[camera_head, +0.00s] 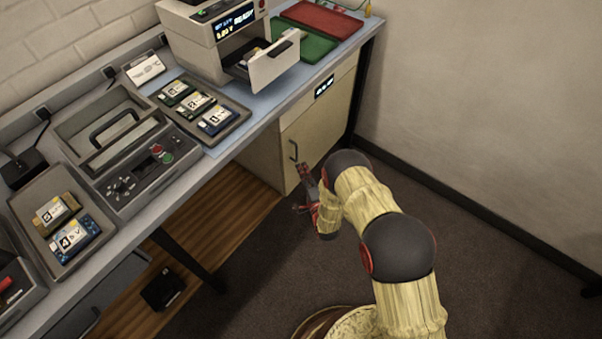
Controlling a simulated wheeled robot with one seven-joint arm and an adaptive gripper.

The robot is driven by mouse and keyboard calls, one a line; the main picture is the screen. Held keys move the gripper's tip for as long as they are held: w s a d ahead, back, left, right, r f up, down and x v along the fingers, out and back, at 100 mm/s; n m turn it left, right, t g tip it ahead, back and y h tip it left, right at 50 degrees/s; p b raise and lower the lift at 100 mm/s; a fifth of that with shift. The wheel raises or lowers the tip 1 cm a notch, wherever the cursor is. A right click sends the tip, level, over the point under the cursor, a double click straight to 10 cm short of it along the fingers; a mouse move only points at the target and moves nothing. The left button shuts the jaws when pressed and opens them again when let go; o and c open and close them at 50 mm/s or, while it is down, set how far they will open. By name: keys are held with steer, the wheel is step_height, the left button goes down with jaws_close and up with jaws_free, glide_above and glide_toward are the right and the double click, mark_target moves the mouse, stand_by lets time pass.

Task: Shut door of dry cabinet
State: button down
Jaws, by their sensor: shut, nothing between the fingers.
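The dry cabinet (264,158) stands under the right end of the bench, with a small display on its upper front strip. Its pale door (325,122) looks flush or nearly flush with the front; I cannot tell if a narrow gap is left. The dark upright handle (294,151) is near the door's left edge. My gripper (304,173) is shut and empty, just below the handle and in front of the door's lower left part. Whether it touches the door cannot be told.
The bench above holds an instrument with an open drawer (275,64), a red tray (320,19), a green tray (303,47) and several labelled modules. A bench leg (188,258) and a black box (163,289) are to the left. The carpet (500,290) at right is clear.

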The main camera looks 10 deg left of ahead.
steer(key=s+a+p, duration=0.3)
steer(key=s+a, duration=0.3)
steer(key=s, duration=0.1)
steer(key=shift+s+a, duration=0.15)
steer(key=shift+a, duration=0.2)
